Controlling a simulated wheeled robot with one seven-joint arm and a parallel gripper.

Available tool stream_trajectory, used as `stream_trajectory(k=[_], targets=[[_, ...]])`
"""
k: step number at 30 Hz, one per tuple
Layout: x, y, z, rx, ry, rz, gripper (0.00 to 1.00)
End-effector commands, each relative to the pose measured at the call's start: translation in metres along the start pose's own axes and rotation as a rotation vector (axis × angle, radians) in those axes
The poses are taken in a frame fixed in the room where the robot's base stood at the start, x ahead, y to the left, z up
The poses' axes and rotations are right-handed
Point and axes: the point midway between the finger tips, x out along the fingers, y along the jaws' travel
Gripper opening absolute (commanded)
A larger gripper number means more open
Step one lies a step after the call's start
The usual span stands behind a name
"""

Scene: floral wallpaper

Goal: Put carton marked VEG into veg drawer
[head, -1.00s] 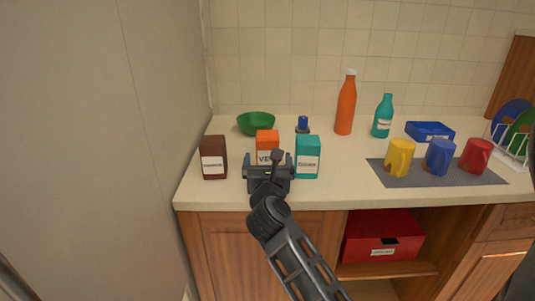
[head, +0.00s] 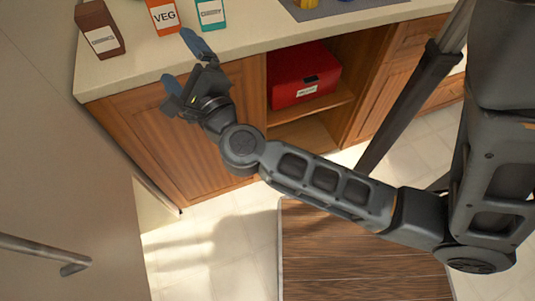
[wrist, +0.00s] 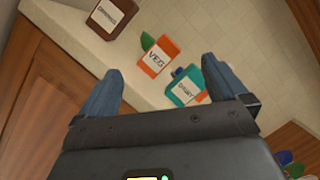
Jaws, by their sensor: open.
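The orange carton marked VEG (head: 163,16) stands upright on the counter between a brown carton and a teal carton. It also shows in the wrist view (wrist: 157,58), beyond my fingertips. My gripper (head: 177,62) is open and empty, just in front of the counter's edge and apart from the carton. In the wrist view its two fingers (wrist: 163,82) are spread wide. No drawer marked for veg can be made out in these frames.
The brown carton (head: 98,30) and teal carton (head: 210,14) flank the orange one. A red box (head: 305,78) sits on an open shelf below the counter (head: 130,68). A grey fridge-like panel with a handle (head: 45,252) is at left. A wooden surface (head: 350,255) lies low in front.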

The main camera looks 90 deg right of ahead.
Motion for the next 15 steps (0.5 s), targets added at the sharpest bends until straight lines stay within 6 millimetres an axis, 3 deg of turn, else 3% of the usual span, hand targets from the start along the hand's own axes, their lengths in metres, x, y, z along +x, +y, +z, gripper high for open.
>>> stream_trajectory(k=[1,9,15], targets=[[-0.023,0.001,0.005,-0.143,-0.062,0.031,0.99],[-0.135,0.002,0.033,-0.959,-0.495,0.103,0.99],[-0.214,-0.001,0.03,-1.517,-0.881,0.071,0.99]])
